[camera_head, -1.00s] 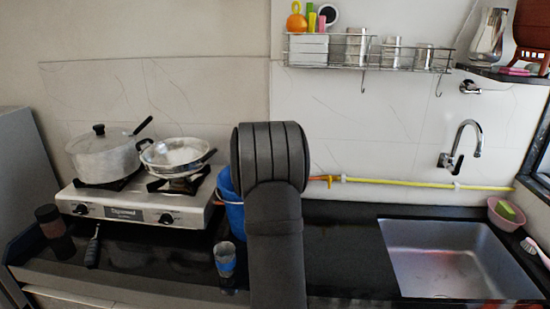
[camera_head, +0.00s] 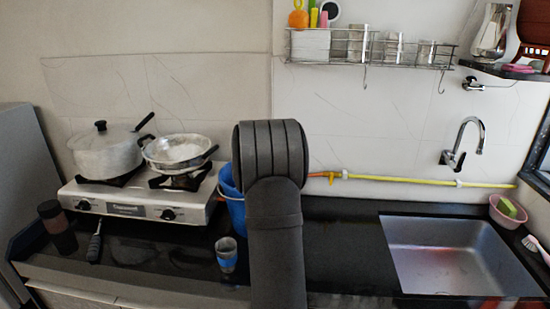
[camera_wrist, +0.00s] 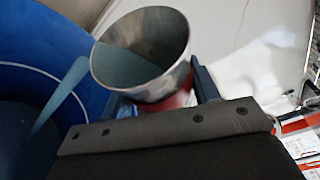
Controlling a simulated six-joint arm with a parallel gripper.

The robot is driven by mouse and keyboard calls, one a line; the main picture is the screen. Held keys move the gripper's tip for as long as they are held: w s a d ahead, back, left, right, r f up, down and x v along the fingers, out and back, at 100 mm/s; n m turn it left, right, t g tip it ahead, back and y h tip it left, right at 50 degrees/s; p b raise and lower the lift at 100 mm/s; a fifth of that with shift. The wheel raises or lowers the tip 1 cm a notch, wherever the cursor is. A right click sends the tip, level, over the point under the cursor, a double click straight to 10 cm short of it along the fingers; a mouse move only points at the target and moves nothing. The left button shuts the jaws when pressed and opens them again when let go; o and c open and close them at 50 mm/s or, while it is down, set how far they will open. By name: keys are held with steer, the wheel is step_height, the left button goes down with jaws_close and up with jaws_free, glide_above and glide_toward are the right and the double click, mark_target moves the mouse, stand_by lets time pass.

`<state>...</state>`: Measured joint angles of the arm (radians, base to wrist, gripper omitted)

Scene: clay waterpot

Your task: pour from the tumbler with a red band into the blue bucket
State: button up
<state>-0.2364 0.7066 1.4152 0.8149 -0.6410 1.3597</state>
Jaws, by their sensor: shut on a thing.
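The tumbler with a red band (camera_wrist: 148,70) is in the wrist view, tilted, with its open mouth showing and pale blue-grey liquid inside. My gripper (camera_wrist: 158,98) is shut on it, with a blue finger on each side. The blue bucket (camera_wrist: 68,28) is at the left, below the tumbler's lip. A pale blue strip, which looks like a stream of liquid, runs from the lip down into the bucket. In the head view the bucket (camera_head: 232,195) is partly hidden behind my arm; the gripper and held tumbler are hidden there.
A cup with a blue band (camera_head: 227,255) stands on the dark counter before the bucket. The stove (camera_head: 135,208) with a pot (camera_head: 105,155) and a pan (camera_head: 178,150) is at the left. A sink (camera_head: 450,255) is at the right. Bare counter lies right of my arm.

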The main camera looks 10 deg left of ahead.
stand_by(0.5)
steer(key=shift+n, duration=0.6)
steer(key=shift+t, duration=0.3)
steer(key=shift+a+r, duration=0.1)
steer(key=shift+a+r+n, duration=0.1)
steer(key=shift+r+n, duration=0.2)
steer(key=shift+n, duration=0.4)
steer(key=shift+r+t+h, duration=0.1)
steer(key=shift+t+h, duration=0.2)
steer(key=shift+s+a+r+n, duration=0.15)
steer(key=shift+r+n, duration=0.1)
steer(key=shift+n, duration=0.35)
